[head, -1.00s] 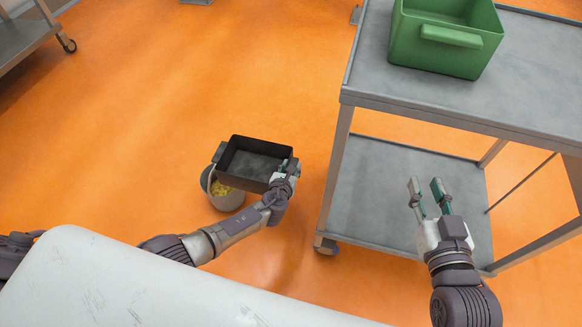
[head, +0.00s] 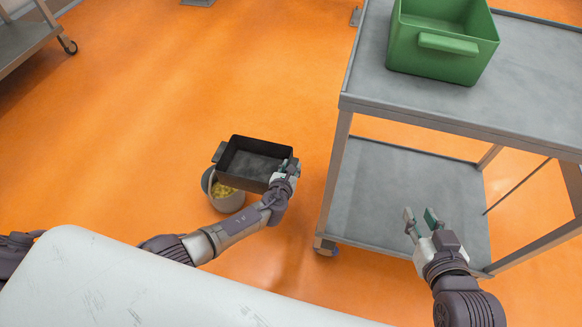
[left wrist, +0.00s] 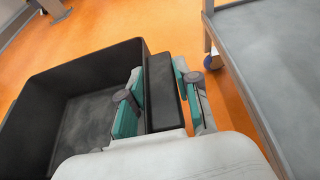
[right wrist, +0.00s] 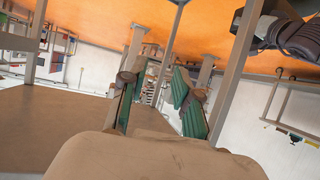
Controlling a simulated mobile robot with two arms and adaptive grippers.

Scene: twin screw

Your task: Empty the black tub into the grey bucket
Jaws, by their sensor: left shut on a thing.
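The black tub (head: 252,160) is held in the air above the grey bucket (head: 226,200), upright or nearly so, and looks empty inside. My left gripper (head: 287,172) is shut on the tub's right-hand handle; in the left wrist view the fingers clamp the black handle (left wrist: 162,92). The grey bucket stands on the floor, partly hidden behind and below the tub. Yellow pieces (head: 222,188) show inside it. My right gripper (head: 420,222) is open and empty beside the cart's lower shelf. In the right wrist view its fingers (right wrist: 160,98) stand apart with nothing between them.
A grey cart (head: 385,195) stands at the right, with a green bin (head: 444,45) on its top shelf. Another trolley (head: 25,38) is at the top left. The orange floor left of the tub is clear.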

